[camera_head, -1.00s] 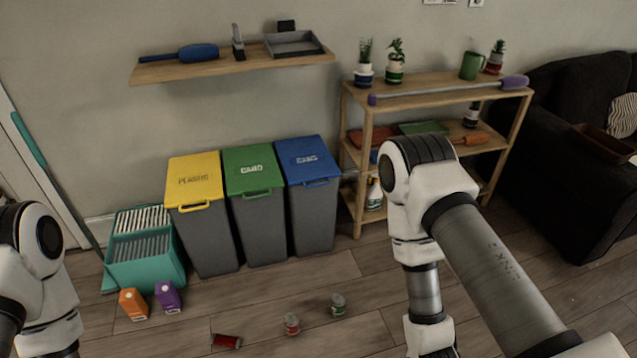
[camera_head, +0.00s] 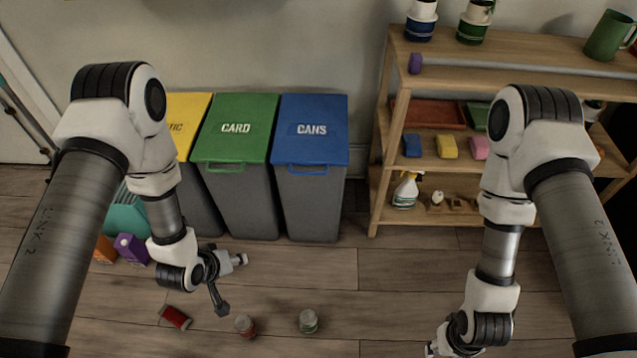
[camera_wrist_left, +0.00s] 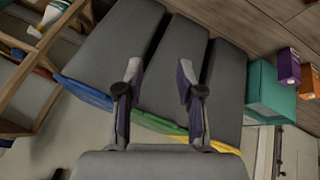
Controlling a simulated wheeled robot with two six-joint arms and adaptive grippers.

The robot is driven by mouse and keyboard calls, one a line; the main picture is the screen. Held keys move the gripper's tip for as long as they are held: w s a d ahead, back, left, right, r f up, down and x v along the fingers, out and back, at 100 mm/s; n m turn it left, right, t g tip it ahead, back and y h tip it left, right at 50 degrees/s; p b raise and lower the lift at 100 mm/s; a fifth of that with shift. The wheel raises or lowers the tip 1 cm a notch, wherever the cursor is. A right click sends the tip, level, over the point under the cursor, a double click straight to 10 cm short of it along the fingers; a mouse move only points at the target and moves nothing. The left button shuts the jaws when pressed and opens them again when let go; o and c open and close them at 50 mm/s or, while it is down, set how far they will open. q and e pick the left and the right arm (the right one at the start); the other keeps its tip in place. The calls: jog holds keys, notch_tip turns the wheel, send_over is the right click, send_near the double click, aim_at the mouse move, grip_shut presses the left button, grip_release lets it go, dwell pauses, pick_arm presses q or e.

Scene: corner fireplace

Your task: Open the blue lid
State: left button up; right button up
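The blue lid (camera_head: 311,130), marked CANS, lies shut on a grey bin (camera_head: 309,205), with a blue handle (camera_head: 308,170) at its front edge. In the left wrist view the blue lid (camera_wrist_left: 86,92) shows as a strip along a bin's edge. My left gripper (camera_head: 232,285) is open and empty, low in front of the bins and apart from the lid. Its two fingers (camera_wrist_left: 160,80) stand wide apart in the left wrist view. My right gripper (camera_head: 437,349) is at the bottom edge, partly cut off, so its fingers do not show clearly.
A green CARD lid (camera_head: 235,128) and a yellow lid (camera_head: 187,118) are to the left of the blue one. A wooden shelf (camera_head: 480,50) stands to the right. Cans (camera_head: 175,317) (camera_head: 309,321) (camera_head: 245,326) lie or stand on the floor in front.

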pick_arm(q)
jog(key=w+d+f+n+t+h+b, duration=0.1)
jog(key=w+d+f+t+b, duration=0.1)
jog(key=w+f+b, duration=0.3)
jog(key=w+d+f+n+t+h+b, duration=0.15)
jog(key=w+b, duration=0.25)
jog(key=w, duration=0.4)
jog(key=t+h+b, duration=0.4)
jog(key=h+b, duration=0.5)
jog(key=b, duration=0.8)
send_near(307, 174)
jog(key=w+d+f, duration=0.1)
jog(key=w+d, duration=0.1)
jog(key=shift+n, duration=0.35)
jog(key=b+x, duration=0.1)
jog(key=x, duration=0.2)
jog(key=b+x, duration=0.2)
jog(key=x, duration=0.1)
jog(key=shift+w+d+r, duration=0.1)
jog(key=shift+w+r, duration=0.15)
jog(key=shift+w, duration=0.1)
jog(key=shift+w+d+r, duration=0.25)
jog(key=shift+w+d, duration=0.05)
jog(key=shift+w, duration=0.05)
grip_shut()
pick_arm(e)
notch_tip(307, 174, down, 34)
jog(key=shift+s+a, duration=0.15)
jog(key=shift+s, duration=0.05)
